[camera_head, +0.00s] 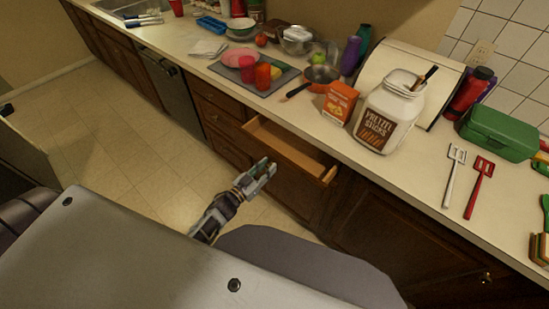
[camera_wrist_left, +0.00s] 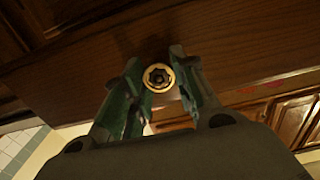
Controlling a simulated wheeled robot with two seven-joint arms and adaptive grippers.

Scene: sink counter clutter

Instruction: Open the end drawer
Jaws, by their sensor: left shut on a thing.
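The end drawer (camera_head: 300,153) is pulled out from the cabinet under the counter, and its empty inside shows in the head view. My left gripper (camera_head: 265,170) is at the front of this drawer. In the left wrist view my left gripper (camera_wrist_left: 156,75) has its two fingers on either side of a round brass knob (camera_wrist_left: 159,78) on the wooden drawer front (camera_wrist_left: 220,45), and is shut on it. In the head view the knob is hidden by the gripper. My right gripper is not in view.
The counter (camera_head: 320,135) above holds a pretzel jar (camera_head: 378,125), an orange box (camera_head: 340,103), a pan (camera_head: 322,74) and a green case (camera_head: 499,133). A dishwasher (camera_head: 168,88) is left of the drawers. The tiled floor (camera_head: 120,150) left of my gripper is clear.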

